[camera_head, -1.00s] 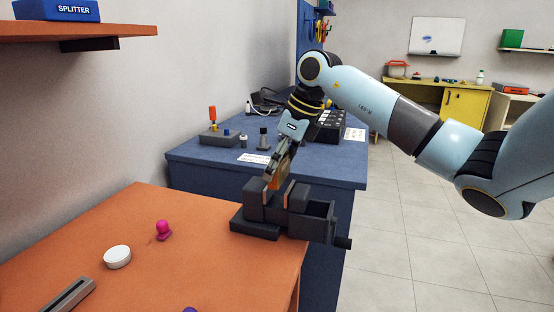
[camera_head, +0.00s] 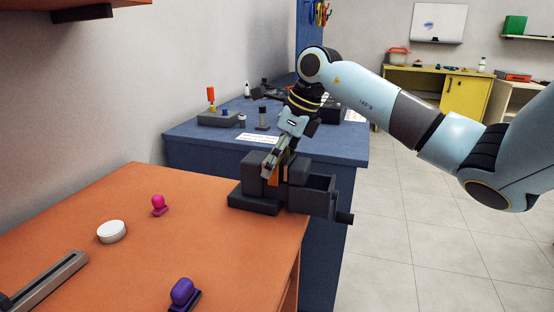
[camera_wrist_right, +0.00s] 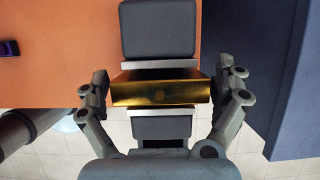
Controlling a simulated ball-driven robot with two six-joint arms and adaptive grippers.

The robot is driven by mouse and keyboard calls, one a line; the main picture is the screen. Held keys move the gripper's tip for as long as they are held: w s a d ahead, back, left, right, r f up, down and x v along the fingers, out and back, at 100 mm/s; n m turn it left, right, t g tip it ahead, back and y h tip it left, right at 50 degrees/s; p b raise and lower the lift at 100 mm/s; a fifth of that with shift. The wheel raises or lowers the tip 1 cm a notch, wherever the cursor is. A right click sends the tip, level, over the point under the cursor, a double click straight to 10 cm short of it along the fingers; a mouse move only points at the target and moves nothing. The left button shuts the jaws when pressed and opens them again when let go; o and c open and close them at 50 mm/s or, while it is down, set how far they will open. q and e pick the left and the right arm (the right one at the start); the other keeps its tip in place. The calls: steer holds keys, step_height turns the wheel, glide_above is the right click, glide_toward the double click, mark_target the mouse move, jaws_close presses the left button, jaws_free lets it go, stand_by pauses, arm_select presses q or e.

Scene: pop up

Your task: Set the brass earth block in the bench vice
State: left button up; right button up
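The dark grey bench vice (camera_head: 256,202) stands at the right end of the orange bench. In the right wrist view its two jaws (camera_wrist_right: 157,30) with pale plates lie above and below the brass earth block (camera_wrist_right: 150,95). In the head view the block (camera_head: 274,177) shows as a small orange-brown strip between the jaws. My right gripper (camera_head: 272,170) comes down onto the vice from above, and its fingers (camera_wrist_right: 161,88) close on the block's two ends. How deep the block sits is hard to tell. My left gripper is in neither view.
The orange bench (camera_head: 180,245) holds a pink knobbed piece (camera_head: 159,205), a white round puck (camera_head: 111,231), a purple knobbed piece (camera_head: 182,293) and a grey rail (camera_head: 48,283). A blue bench (camera_head: 200,150) with small parts stands behind.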

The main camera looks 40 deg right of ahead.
steer(key=v, duration=1.2)
stand_by(0.6)
